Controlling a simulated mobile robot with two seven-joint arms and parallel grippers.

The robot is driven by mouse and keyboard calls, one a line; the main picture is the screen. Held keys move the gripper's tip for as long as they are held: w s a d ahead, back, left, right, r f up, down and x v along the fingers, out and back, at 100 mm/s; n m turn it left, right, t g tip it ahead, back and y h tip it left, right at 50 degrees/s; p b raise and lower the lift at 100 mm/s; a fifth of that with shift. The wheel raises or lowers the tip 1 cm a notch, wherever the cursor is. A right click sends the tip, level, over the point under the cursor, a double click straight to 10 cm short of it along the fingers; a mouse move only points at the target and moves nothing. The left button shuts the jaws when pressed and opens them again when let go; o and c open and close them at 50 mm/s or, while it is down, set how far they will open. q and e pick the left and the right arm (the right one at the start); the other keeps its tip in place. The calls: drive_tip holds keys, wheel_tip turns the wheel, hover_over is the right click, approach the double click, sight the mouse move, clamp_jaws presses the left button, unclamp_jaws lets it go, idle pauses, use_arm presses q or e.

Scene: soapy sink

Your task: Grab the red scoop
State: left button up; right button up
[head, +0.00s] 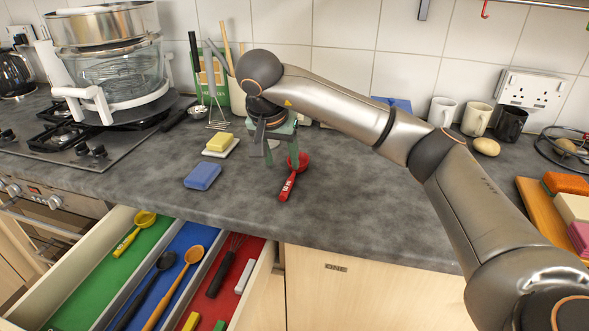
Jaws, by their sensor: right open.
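The red scoop (288,186) lies on the dark grey counter (335,205), its round bowl at the back and its handle pointing to the front with pale lettering on it. My right gripper (281,164) reaches down over the scoop from above, its arm coming in from the right. Its greenish fingers are open, with one left of the scoop and the other overlapping the bowl in the view. I cannot tell whether they touch the scoop. My left gripper is not in view.
Left of the scoop lie a blue block (202,176) and a yellow sponge (219,142) on a white dish. An open drawer (120,275) below holds several utensils. Mugs (476,118) stand at the back right, and a wooden board (550,215) with coloured blocks lies right.

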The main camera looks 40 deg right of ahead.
sight(288, 184)
drive_tip(key=x, duration=0.8)
drive_tip(key=shift+f, duration=0.35)
drive_tip(key=shift+c, duration=0.3)
clamp_jaws()
